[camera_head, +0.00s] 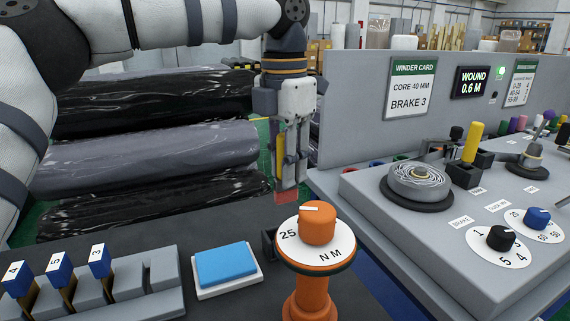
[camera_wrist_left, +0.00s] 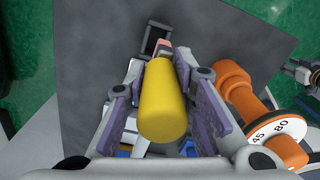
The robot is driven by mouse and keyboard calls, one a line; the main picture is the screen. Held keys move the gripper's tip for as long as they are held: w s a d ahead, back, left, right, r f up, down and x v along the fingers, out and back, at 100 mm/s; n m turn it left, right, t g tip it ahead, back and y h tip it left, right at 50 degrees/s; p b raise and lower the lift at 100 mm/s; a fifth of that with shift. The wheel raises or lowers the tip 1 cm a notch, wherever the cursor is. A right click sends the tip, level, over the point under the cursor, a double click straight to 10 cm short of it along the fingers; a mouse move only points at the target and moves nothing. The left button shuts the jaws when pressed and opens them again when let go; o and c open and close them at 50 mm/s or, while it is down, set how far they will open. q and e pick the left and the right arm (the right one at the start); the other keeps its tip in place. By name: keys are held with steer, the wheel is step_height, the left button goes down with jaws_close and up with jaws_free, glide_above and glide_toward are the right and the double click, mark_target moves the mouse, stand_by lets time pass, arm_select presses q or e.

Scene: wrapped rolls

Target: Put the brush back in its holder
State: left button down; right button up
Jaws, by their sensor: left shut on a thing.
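The brush (camera_wrist_left: 163,105) has a thick yellow handle and a pinkish-red end. My left gripper (camera_head: 290,178) is shut on its handle and holds it upright above the dark bench. In the head view the fingers hide most of the handle, and the reddish end (camera_head: 287,197) shows below them. A small black open holder (camera_head: 268,245) stands on the bench behind the orange dial tool, below the brush. In the left wrist view the holder (camera_wrist_left: 157,38) shows just beyond the reddish end; I cannot tell whether they touch. My right gripper is not in view.
The orange dial tool (camera_head: 318,225) stands close in front of the holder. A blue pad (camera_head: 226,265) and a grey rack (camera_head: 150,270) with numbered blue blocks lie left. The grey console (camera_head: 400,220) with knobs and another yellow handle (camera_head: 472,142) is right.

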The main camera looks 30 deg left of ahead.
mark_target(281, 202)
arm_select(q)
steer(key=shift+s+a, duration=0.1)
steer(key=shift+a, duration=0.3)
steer(key=shift+f, duration=2.2)
steer(key=shift+f, duration=0.2)
steer(key=shift+f, duration=0.75)
steer(key=shift+f, duration=0.55)
steer(key=shift+f, duration=0.7)
steer(key=shift+f, duration=0.25)
